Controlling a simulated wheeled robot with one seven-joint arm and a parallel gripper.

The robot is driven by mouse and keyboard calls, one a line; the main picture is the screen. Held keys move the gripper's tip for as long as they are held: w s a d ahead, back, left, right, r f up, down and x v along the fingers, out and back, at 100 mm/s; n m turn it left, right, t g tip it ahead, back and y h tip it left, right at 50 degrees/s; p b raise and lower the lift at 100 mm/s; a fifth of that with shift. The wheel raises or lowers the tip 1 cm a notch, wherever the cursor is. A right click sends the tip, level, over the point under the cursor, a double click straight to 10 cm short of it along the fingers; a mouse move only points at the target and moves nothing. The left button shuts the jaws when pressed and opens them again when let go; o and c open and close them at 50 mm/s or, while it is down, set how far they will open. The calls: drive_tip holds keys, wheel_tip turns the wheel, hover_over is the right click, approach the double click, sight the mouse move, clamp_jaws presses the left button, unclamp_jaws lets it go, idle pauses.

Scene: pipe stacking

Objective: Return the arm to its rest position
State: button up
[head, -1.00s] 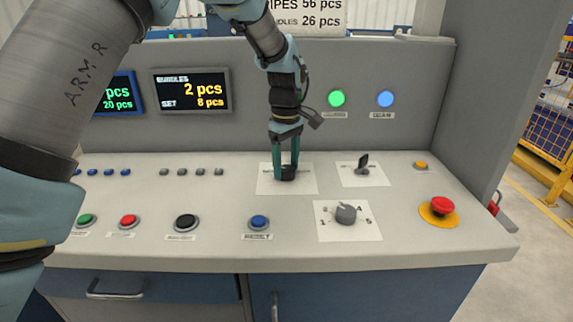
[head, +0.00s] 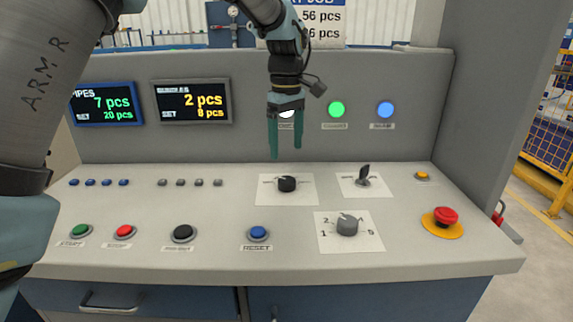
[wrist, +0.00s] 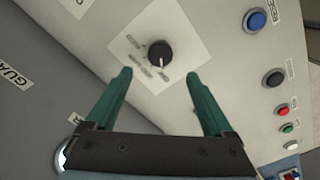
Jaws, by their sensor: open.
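My gripper (head: 286,150) has two teal fingers and hangs above the control panel in the head view. It is open and empty, with its fingertips apart from the black rotary knob (head: 287,184) below. In the wrist view, my gripper (wrist: 158,85) shows its fingers spread wide. The knob (wrist: 159,54) sits on its white label plate beyond the fingertips, not touched. My arm (head: 284,40) reaches down from the top of the head view.
The panel carries a lever switch (head: 364,175), a grey numbered dial (head: 347,225), a red emergency button (head: 445,216) and a blue reset button (head: 258,233). Two displays (head: 192,101) and lit lamps (head: 336,109) are on the upright back panel behind. Space above the panel's right half is clear.

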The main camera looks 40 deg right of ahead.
wheel_tip(320, 180, up, 2)
drive_tip(key=shift+r, duration=0.1)
idle(0.5)
drive_tip(key=w+a+f, duration=0.1)
drive_tip(key=w+a, duration=0.4)
drive_tip(key=a, duration=0.3)
drive_tip(key=w+a+f, duration=0.2)
drive_tip(key=w+a, duration=0.3)
drive_tip(key=a, duration=0.2)
drive_tip(key=shift+m+t+h, duration=0.3)
drive_tip(key=shift+m+t, duration=0.2)
drive_tip(key=shift+m, duration=0.3)
drive_tip(key=a+f, duration=0.1)
drive_tip(key=a, duration=0.6)
drive_tip(key=a+f, duration=0.1)
drive_tip(key=a, duration=0.7)
drive_tip(key=a+f, duration=0.1)
drive_tip(key=a, duration=0.7)
drive_tip(key=shift+w+a+f, duration=0.1)
drive_tip(key=shift+a+f, duration=0.1)
drive_tip(key=shift+f, duration=0.2)
drive_tip(key=s+a+f+m, duration=0.1)
drive_tip(key=s+a+f, duration=0.2)
drive_tip(key=s+a, duration=0.3)
drive_tip(key=a, duration=0.4)
drive_tip(key=shift+s+a+t, duration=0.2)
drive_tip(key=shift+a+t, duration=0.1)
